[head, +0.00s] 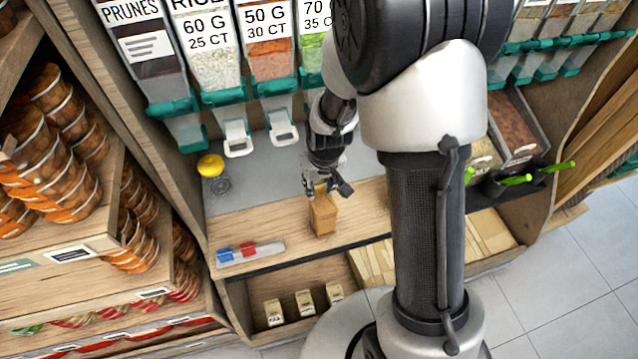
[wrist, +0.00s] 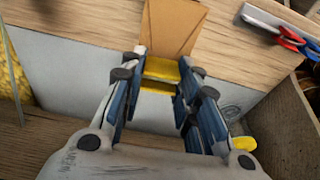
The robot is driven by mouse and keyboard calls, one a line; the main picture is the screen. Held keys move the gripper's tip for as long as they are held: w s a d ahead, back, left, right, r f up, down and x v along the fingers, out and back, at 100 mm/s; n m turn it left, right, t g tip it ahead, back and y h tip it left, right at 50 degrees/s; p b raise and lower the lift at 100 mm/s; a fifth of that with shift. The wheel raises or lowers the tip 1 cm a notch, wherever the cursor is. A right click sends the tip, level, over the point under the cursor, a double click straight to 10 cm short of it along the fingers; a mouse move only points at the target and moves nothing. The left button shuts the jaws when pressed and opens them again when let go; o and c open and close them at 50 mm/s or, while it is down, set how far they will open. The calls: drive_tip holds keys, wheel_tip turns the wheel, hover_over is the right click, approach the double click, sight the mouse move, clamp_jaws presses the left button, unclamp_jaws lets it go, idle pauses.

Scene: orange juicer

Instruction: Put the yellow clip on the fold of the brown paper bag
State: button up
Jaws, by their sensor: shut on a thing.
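The brown paper bag (head: 324,216) stands on the wooden counter, below my gripper (head: 322,188). In the wrist view, the bag (wrist: 174,26) lies just beyond the fingertips. My gripper (wrist: 163,62) is shut on the yellow clip (wrist: 160,70), which sits crosswise between the blue-sided fingers. The clip is at the bag's top edge in the picture. I cannot tell whether its jaws are around the fold or only beside it. In the head view, the fingers mostly hide the clip and the top of the bag.
A grey holder (head: 268,249) with red and blue clips lies left of the bag on the counter. A round yellow object (head: 210,165) stands at the back left. Bulk dispensers (head: 215,70) hang behind. Small packets (head: 304,300) stand on the shelf below.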

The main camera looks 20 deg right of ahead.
drive_tip(key=o, duration=0.8)
wheel_tip(320, 180, up, 12)
drive_tip(key=s, duration=0.2)
drive_tip(key=shift+s, duration=0.2)
drive_tip(key=shift+d+f, duration=0.1)
idle(0.3)
drive_tip(key=s+r+t, duration=0.1)
drive_tip(key=s+r, duration=0.5)
drive_tip(key=s, duration=0.3)
drive_tip(key=s+r+t, duration=0.1)
drive_tip(key=s+r, duration=0.6)
drive_tip(key=s, duration=0.3)
drive_tip(key=shift+m, duration=0.3)
